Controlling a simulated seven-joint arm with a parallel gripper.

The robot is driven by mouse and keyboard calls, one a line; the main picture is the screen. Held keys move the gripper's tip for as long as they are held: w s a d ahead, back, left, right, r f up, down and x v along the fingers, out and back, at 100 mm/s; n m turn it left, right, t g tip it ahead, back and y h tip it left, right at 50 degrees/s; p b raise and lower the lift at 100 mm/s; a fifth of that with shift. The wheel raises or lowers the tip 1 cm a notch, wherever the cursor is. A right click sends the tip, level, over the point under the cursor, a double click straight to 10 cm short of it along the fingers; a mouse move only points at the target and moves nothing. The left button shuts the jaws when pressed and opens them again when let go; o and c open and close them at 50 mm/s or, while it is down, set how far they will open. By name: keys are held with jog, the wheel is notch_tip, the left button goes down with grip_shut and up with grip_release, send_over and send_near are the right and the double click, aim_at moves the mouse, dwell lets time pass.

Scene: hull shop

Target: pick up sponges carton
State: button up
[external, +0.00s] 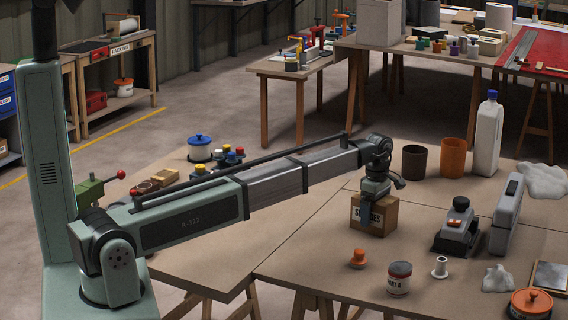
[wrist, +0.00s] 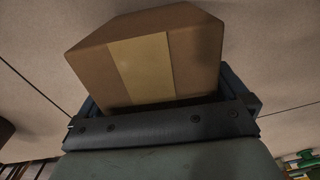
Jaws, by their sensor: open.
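The sponges carton (external: 375,217) is a small brown cardboard box with a dark-lettered label, standing on the table below the end of my arm. My gripper (external: 369,205) is at the carton's top, with one dark finger in front of its near face, over part of the label. In the wrist view the carton (wrist: 145,60) fills the upper middle, with a paler tape strip across it. My gripper (wrist: 165,100) shows there as a dark bar with a finger at either side of the carton. The jaws are open; contact with the carton is not clear.
Right of the carton stand a grey-and-orange tool (external: 457,228), a grey upright case (external: 506,214) and a white bottle (external: 487,140). Two cups, dark (external: 414,162) and orange (external: 453,157), stand behind. An orange knob (external: 358,258), a labelled tin (external: 399,279) and a white spool (external: 440,267) are in front.

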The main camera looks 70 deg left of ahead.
jog(key=shift+c, duration=0.2)
jog(key=c, duration=0.9)
jog(key=shift+r, duration=0.1)
